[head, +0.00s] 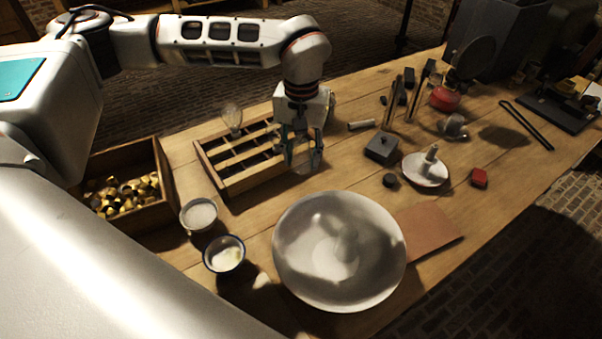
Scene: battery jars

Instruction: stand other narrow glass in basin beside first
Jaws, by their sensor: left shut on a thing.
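The large white basin (292,270) stands on the table in the lower middle. A pale, narrow glass-like shape (346,243) shows inside it, blurred against the white wall. My left gripper (303,162) points down just beyond the basin's far rim, by the right end of the wooden rack. It is shut on a clear narrow glass (304,168), which is mostly hidden by the fingers and hard to make out. My right gripper is out of view.
Two small bowls (199,214) (224,254) stand left of the basin. A brown tile (428,229) lies at its right. A grey box (381,148) and white dish (425,176) stand beyond.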

